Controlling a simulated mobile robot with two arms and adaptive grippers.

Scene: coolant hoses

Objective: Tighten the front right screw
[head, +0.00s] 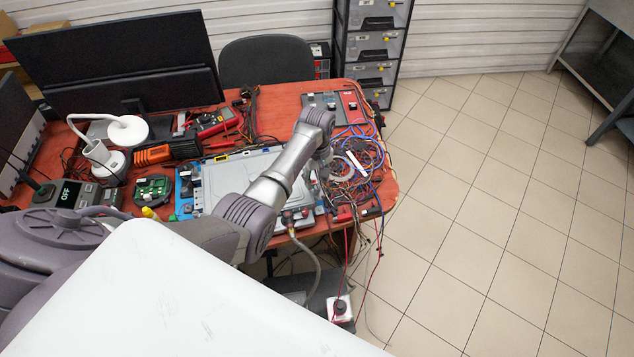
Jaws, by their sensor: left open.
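A flat light-grey plate (226,168) lies on the red-brown table (392,187), with a blue-edged part at its left end. My left arm comes in from the left and crosses over the plate. My left gripper (321,178) points down near the plate's right end; it is open, small and partly hidden by my wrist. I cannot make out the front right screw; my arm covers much of the plate's front and right side. A hose with a metal fitting (291,228) hangs at the plate's front edge. My right gripper is not in view.
Tangled wires (362,165) lie right of the gripper, some hanging over the table edge. A multimeter (213,121), a green circuit board (153,188), a white lamp (126,131) and a monitor (115,60) crowd the left and back. The tiled floor at right is clear.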

